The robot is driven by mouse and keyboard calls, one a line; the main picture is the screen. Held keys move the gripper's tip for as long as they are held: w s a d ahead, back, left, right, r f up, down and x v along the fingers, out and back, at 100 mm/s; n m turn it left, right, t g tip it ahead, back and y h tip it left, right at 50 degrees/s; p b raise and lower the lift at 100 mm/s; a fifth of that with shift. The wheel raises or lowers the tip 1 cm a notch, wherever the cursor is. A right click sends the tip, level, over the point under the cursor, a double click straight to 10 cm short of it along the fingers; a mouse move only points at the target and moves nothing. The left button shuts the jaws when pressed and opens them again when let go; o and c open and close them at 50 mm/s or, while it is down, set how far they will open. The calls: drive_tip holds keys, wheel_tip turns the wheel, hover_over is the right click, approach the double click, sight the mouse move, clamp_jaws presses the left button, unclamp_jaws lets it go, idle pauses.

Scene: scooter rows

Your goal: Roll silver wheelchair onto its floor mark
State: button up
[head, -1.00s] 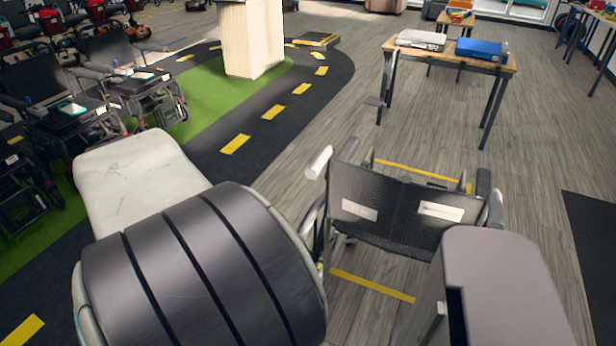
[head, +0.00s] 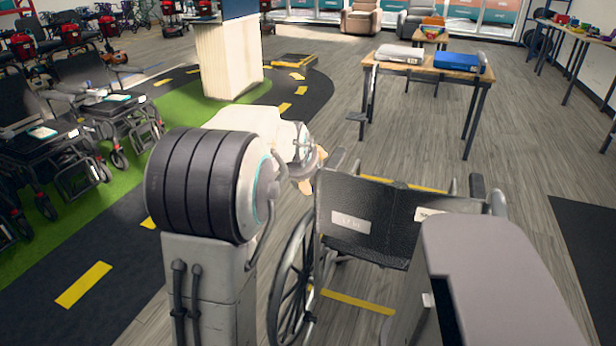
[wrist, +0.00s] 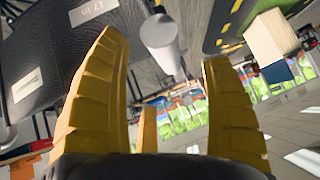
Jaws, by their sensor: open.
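The silver wheelchair (head: 380,225) stands ahead of me with its black backrest towards me and its left big wheel showing. Yellow floor lines (head: 358,302) show beneath and beyond it, so it stands at least partly over a marked outline. My gripper (head: 308,182) is at the upper left of the backrest. In the wrist view my yellow fingers (wrist: 160,75) are open, with a pale push handle (wrist: 162,42) between and beyond their tips. I cannot tell whether they touch it. My own body hides the wheelchair's lower right.
A wooden table (head: 430,68) with a white and a blue case stands beyond the wheelchair. Rows of parked wheelchairs (head: 110,115) and a pillar (head: 228,60) are at the left. A dark mat (head: 590,245) lies at the right. Grey floor between is clear.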

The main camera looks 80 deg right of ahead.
drive_tip(key=shift+x, duration=3.35)
drive_tip(key=c, duration=1.4)
